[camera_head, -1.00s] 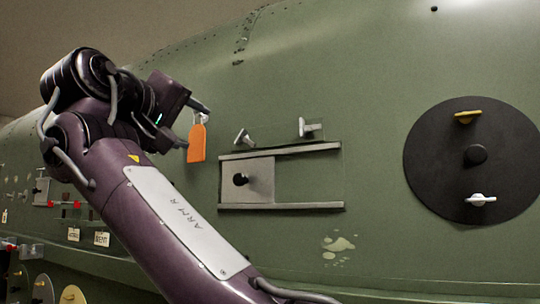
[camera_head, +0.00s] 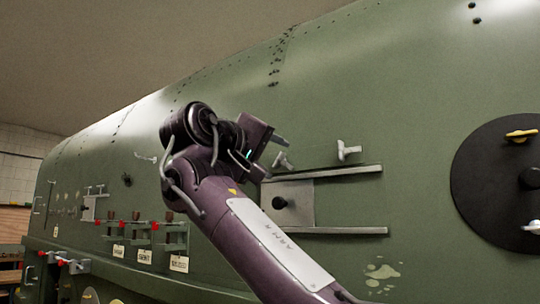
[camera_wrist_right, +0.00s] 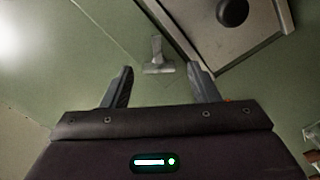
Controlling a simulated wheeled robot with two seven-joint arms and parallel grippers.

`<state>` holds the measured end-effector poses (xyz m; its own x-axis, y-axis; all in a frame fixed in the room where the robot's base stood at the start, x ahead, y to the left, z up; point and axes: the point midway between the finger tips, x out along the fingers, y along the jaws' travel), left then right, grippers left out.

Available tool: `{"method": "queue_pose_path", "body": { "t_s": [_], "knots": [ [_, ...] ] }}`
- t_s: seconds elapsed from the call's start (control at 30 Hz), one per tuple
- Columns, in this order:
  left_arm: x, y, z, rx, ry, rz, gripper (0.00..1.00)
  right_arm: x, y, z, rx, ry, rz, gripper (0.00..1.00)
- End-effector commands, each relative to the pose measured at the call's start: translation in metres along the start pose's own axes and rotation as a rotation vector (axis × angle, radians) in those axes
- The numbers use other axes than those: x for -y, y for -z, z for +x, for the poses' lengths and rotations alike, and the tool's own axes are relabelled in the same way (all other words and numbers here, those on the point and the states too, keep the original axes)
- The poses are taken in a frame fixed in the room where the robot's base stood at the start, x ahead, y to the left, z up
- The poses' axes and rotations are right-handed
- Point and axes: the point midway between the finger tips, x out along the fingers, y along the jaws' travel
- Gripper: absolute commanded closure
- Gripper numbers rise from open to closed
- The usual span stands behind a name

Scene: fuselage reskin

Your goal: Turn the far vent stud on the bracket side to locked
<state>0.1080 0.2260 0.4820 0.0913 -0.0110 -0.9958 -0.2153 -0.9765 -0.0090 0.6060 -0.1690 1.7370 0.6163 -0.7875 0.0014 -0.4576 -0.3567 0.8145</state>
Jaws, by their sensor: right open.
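Two pale T-shaped studs stand above a railed panel on the green fuselage. The left stud (camera_head: 282,160) is right by my right gripper (camera_head: 273,157); the right stud (camera_head: 348,150) is clear of it. In the right wrist view, a pale stud (camera_wrist_right: 157,55) shows between and just beyond the fingertips of my right gripper (camera_wrist_right: 160,69). The jaws are open and empty, and I see no clear contact. The panel (camera_head: 301,203) has a black knob (camera_head: 279,203) and lies between two rails. No lock marking is readable. My left gripper is out of view.
A black disc (camera_head: 480,190) with a yellow wing stud (camera_head: 521,135) and a white one is at the right. Red-marked brackets (camera_head: 140,226) with tags line the lower left. The skin right of the rails is bare.

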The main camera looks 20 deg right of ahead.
Motion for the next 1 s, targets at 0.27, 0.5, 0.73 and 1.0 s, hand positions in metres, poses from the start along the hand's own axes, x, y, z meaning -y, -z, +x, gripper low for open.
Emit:
{"method": "queue_pose_path", "body": {
  "t_s": [0.27, 0.5, 0.73, 1.0],
  "knots": [
    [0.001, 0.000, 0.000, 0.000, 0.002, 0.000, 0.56, 0.000, 0.000, 0.000, 0.001, 0.001, 0.001, 0.73],
    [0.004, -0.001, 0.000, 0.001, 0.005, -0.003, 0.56, 0.001, 0.000, 0.000, 0.002, 0.001, 0.003, 0.90],
    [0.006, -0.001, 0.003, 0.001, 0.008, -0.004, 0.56, 0.001, -0.001, 0.000, 0.003, 0.003, 0.050, 0.90],
    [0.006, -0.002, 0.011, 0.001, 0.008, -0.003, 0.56, 0.002, -0.002, 0.000, 0.004, 0.002, 0.227, 0.90]
  ]
}}
